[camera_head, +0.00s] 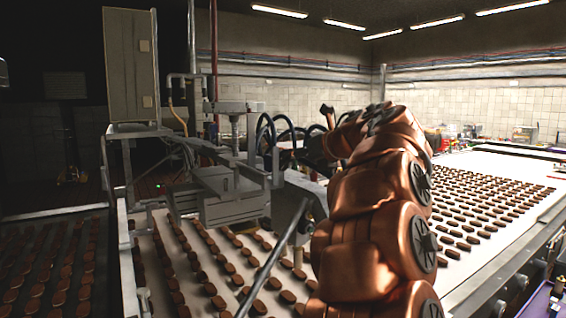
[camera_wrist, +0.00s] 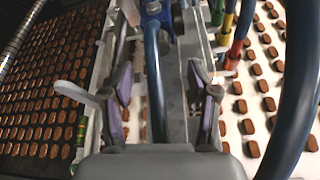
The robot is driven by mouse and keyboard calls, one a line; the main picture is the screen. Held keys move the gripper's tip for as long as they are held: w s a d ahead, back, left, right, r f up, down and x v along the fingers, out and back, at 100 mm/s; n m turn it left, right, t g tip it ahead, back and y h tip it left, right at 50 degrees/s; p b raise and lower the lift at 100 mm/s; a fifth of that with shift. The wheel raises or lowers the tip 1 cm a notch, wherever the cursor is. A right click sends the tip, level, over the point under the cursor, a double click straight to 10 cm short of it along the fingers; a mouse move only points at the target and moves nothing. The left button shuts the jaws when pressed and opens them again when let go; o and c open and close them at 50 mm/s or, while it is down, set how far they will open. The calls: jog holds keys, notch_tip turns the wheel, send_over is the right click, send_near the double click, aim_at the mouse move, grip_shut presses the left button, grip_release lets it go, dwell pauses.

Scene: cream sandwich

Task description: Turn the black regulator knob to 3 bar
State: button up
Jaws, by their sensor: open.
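I cannot make out the black regulator knob or a pressure gauge in either view. In the wrist view my gripper (camera_wrist: 162,80) is open, its two fingers with purple inner pads spread apart. A dark blue hose (camera_wrist: 154,75) runs through the gap between them in the picture; I cannot tell its depth. A blue fitting (camera_wrist: 152,9) sits beyond the fingers at the top edge. In the head view my copper-coloured arm reaches toward the machine, and its end is largely hidden behind its own links and black hoses.
A large dark blue hose (camera_wrist: 301,85) curves close on the right of the wrist view, near coloured hose fittings (camera_wrist: 237,45). In the head view a metal depositing machine (camera_head: 225,190) spans a white conveyor (camera_head: 505,175) with rows of brown biscuits. A grey cabinet (camera_head: 130,65) stands at left.

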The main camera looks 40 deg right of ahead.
aim_at(284, 165)
jog(key=shift+p+x, duration=0.65)
jog(key=shift+x, duration=2.55)
jog(key=shift+a, duration=0.1)
jog(key=shift+c, duration=0.3)
grip_shut()
jog(key=shift+r+m+y+p, duration=0.1)
jog(key=shift+m+y+p, duration=0.3)
jog(key=shift+p, duration=0.2)
jog(key=shift+o, duration=0.3)
grip_release()
jog(key=shift+s, duration=0.1)
jog(key=v, duration=1.2)
